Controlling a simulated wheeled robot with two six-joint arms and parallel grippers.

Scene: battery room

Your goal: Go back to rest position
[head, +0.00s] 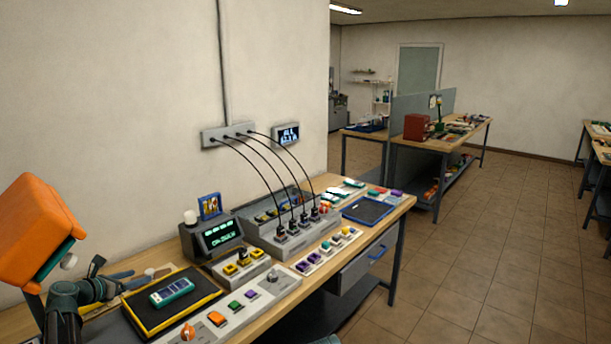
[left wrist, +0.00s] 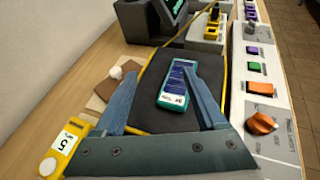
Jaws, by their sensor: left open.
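My left gripper (head: 140,276) is at the lower left of the head view, over the near end of the workbench. In the left wrist view its two blue-grey fingers (left wrist: 161,74) stand wide apart with nothing gripped. A teal handheld device with a dark blue face (head: 172,291) lies on a black mat with a yellow edge (head: 205,304). In the left wrist view the device (left wrist: 177,84) shows beyond and between the fingers, apparently not held. My right gripper does not show in either view.
A grey panel with an orange knob and coloured buttons (head: 250,303) runs along the bench front. A display unit (head: 219,237) and a cabled charger (head: 290,236) stand behind. A blue tray (head: 368,211) lies at the far end. The tiled floor (head: 480,270) at right is clear.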

